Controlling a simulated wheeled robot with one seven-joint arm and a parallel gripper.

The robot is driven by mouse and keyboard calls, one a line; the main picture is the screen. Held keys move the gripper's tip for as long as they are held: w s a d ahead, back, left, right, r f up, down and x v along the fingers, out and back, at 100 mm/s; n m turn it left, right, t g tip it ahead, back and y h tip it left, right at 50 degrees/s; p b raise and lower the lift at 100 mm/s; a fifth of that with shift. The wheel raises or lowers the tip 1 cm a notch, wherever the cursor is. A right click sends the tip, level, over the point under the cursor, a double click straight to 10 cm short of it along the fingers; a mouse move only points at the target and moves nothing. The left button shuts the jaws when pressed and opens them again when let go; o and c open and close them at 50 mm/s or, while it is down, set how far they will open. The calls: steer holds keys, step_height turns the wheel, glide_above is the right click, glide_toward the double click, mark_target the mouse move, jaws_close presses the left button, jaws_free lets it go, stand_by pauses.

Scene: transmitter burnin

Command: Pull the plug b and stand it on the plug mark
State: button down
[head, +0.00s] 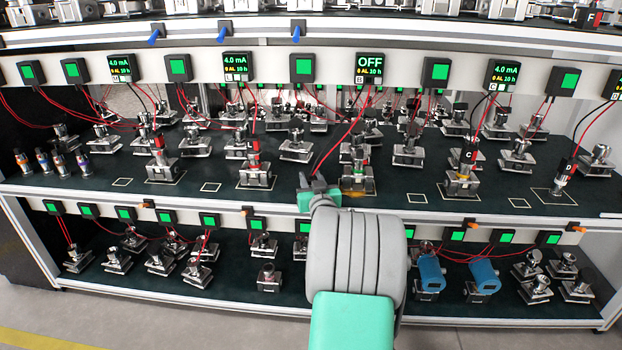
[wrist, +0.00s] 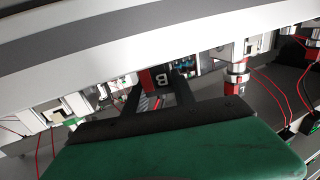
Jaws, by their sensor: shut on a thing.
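My gripper (head: 316,190) is at the front of the middle shelf, left of the transmitter (head: 357,178) below the display reading OFF. In the wrist view, its two dark fingers (wrist: 160,92) are shut on plug b (wrist: 162,77), a dark and red block with a white letter B. In the head view the plug is mostly hidden at the fingertips. A red wire runs from the OFF display (head: 370,66) down toward my gripper. A small pale square outline (head: 417,198) lies on the shelf right of that transmitter; I cannot tell whether it is plug b's mark.
Other transmitters with plugs stand on the shelf, including C (head: 468,157) and D (head: 568,168). Similar small square outlines lie at the left (head: 210,187) and right (head: 518,203). Red and black wires hang across the shelf. The front shelf rail (head: 130,198) runs below.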

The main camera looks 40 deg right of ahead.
steer(key=shift+f, duration=0.15)
steer(key=c, duration=0.9)
jaws_free()
steer(key=shift+c, duration=0.2)
